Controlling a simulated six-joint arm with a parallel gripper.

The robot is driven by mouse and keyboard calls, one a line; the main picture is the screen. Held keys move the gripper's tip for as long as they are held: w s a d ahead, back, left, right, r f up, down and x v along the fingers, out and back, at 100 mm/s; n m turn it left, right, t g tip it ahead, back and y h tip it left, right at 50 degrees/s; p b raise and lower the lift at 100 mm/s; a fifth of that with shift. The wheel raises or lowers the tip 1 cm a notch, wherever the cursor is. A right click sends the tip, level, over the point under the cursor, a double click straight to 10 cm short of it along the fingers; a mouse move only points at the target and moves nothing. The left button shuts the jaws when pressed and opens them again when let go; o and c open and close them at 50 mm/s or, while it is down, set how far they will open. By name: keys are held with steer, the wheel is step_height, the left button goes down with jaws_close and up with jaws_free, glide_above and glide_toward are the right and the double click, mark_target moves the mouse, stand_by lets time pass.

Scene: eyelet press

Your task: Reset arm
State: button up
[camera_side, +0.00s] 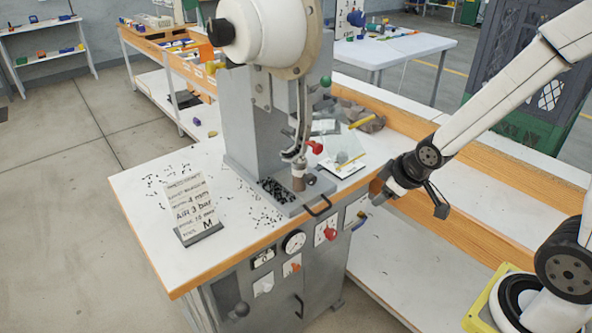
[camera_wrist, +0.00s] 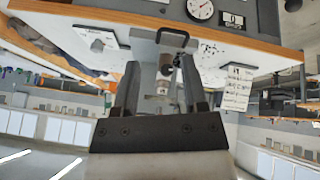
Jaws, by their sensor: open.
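My gripper (camera_side: 410,203) hangs in the air off the right front side of the press table in the side view. Its two fingers are spread, with nothing between them. In the wrist view the dark fingers (camera_wrist: 160,66) stand apart, and the scene appears upside down. The eyelet press (camera_side: 252,120) stands on the white table to the left of my gripper. A tray of black eyelets (camera_side: 277,190) sits at its foot, beside a brownish cylindrical part (camera_side: 298,182) under the press head. My gripper touches none of these.
A black handle (camera_side: 318,207) sticks out at the table's front edge; it also shows in the wrist view (camera_wrist: 172,36). A settings card (camera_side: 188,206) stands at the left among scattered eyelets. A gauge (camera_side: 294,242) and knobs line the front panel. A dark crate (camera_side: 520,75) stands behind my arm.

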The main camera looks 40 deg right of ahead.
steer(key=s+a+m+g, duration=0.3)
steer(key=s+a, duration=0.1)
steer(key=s, duration=0.1)
steer(key=shift+a+f+y, duration=0.15)
steer(key=shift+f+y, duration=0.05)
steer(key=shift+y, duration=0.2)
steer(key=shift+c, duration=0.4)
steer(key=m, duration=1.8)
glide_toward(368, 118)
steer(key=shift+w+f+g, duration=0.1)
steer(key=shift+w+g, duration=0.2)
steer(key=shift+w, duration=0.05)
steer(key=shift+x, duration=3.9)
jaws_close()
